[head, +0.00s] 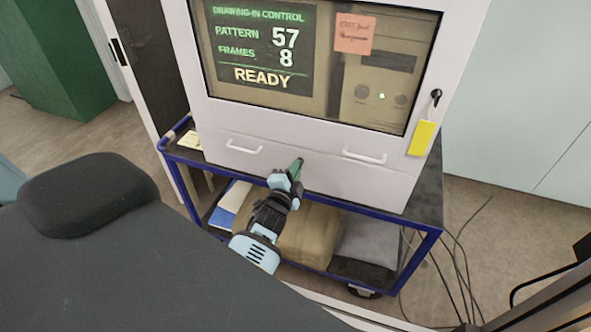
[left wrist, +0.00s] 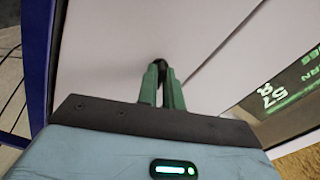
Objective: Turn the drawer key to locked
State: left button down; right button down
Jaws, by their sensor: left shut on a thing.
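The white cabinet's drawer front (head: 310,168) has two white handles and looks shut. My left gripper (head: 298,163) is at the drawer front, between the handles. In the left wrist view its green fingers (left wrist: 161,75) are shut on a small dark thing (left wrist: 159,62) against the white panel, which appears to be the drawer key. The fingers hide most of it, so I cannot tell which way it is turned. Another black key (head: 436,95) with a yellow tag (head: 422,138) sits in the upper door's right frame. My right gripper is not in view.
The cabinet stands on a blue-framed cart (head: 430,240) with a brown bundle (head: 308,236) and a grey bundle (head: 367,245) on its lower shelf. Cables (head: 462,262) lie on the floor at right. A display (head: 262,45) behind the door's window reads READY.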

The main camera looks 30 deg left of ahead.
pick_arm(q)
jog(key=n, duration=1.3)
jog(key=shift+p, duration=0.35)
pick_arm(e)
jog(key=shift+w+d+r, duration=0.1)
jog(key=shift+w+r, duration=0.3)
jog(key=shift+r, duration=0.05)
pick_arm(q)
jog(key=shift+n, duration=0.4)
jog(key=c, duration=1.6)
grip_release()
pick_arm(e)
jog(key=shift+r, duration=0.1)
